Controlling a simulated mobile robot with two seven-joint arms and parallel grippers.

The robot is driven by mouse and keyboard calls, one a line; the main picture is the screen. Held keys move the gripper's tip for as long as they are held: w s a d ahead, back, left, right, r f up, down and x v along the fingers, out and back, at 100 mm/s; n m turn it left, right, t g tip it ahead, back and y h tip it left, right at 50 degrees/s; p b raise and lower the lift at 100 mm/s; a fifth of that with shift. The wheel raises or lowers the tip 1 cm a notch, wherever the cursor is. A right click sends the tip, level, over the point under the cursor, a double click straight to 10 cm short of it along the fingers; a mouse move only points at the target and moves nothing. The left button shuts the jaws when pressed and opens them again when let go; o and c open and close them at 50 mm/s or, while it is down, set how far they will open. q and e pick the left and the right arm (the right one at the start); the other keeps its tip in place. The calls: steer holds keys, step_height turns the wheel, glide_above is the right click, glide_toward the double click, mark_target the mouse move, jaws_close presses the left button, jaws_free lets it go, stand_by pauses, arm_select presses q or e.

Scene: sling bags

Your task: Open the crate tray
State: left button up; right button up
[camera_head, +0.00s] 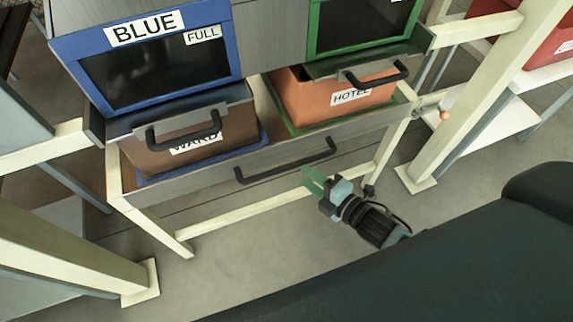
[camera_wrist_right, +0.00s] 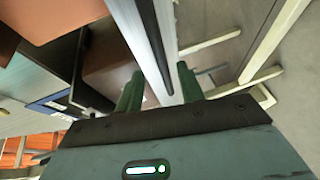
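The crate tray (camera_head: 218,177) is a wide grey-fronted drawer in a cream frame, with one long black handle (camera_head: 285,163) on its front. It carries a brown crate (camera_head: 234,136) at left and an orange crate (camera_head: 316,98) at right. My right gripper (camera_head: 313,181) is just in front of and below the handle's right part. In the right wrist view its green fingers (camera_wrist_right: 160,90) are apart, with the tray's front edge and dark handle (camera_wrist_right: 152,42) between or just beyond them. Contact cannot be told. My left gripper is out of view.
Above the tray are a blue-framed dark panel (camera_head: 160,72) labelled BLUE and FULL and a green-framed panel (camera_head: 362,20), each with a handled ledge below. Cream posts (camera_head: 470,95) stand at the right and lower left. The grey floor (camera_head: 260,245) before the tray is clear.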

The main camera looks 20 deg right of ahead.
mark_target(291, 164)
steer(key=b+x, duration=0.1)
steer(key=x, duration=0.6)
steer(key=shift+w+a+f, duration=0.1)
jaws_close()
